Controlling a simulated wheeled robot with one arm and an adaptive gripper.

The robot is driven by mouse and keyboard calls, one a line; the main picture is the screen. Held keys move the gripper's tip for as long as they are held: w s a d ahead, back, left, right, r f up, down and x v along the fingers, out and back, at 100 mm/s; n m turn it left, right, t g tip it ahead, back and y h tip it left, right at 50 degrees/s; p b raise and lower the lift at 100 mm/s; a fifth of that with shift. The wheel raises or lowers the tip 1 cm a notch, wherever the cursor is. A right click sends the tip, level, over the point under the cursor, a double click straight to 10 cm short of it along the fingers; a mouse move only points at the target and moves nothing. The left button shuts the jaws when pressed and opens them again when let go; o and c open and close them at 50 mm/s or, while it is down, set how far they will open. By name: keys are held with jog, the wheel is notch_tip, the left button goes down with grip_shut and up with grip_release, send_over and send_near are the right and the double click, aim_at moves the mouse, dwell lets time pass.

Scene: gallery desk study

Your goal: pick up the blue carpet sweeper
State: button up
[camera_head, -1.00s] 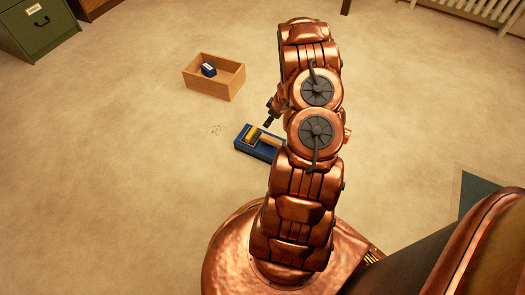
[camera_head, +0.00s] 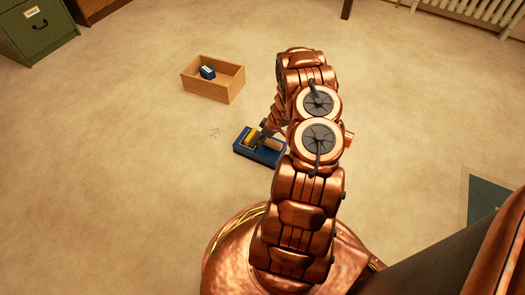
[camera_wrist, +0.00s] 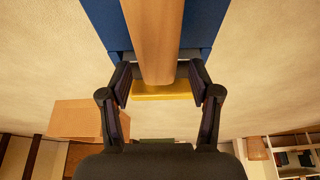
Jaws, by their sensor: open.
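The blue carpet sweeper (camera_head: 243,148) lies on the floor just left of my arm in the head view. It has a yellow part and a light wooden handle; my arm hides some of its right side. My gripper (camera_head: 264,127) is low over it, pointing down. In the wrist view the sweeper's blue body (camera_wrist: 108,25) fills the top, with the wooden handle (camera_wrist: 155,30) running down between the two fingers of my gripper (camera_wrist: 160,85). The fingers are apart, one on each side of the handle. I cannot tell whether either touches it.
An open wooden box (camera_head: 212,93) with a small blue object (camera_head: 207,72) in it stands on the floor behind the sweeper. A green cabinet (camera_head: 38,30) is at the far left. The floor on the left is clear.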

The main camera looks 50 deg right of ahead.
jog(key=shift+w+f, duration=0.1)
grip_shut()
dwell(0.6)
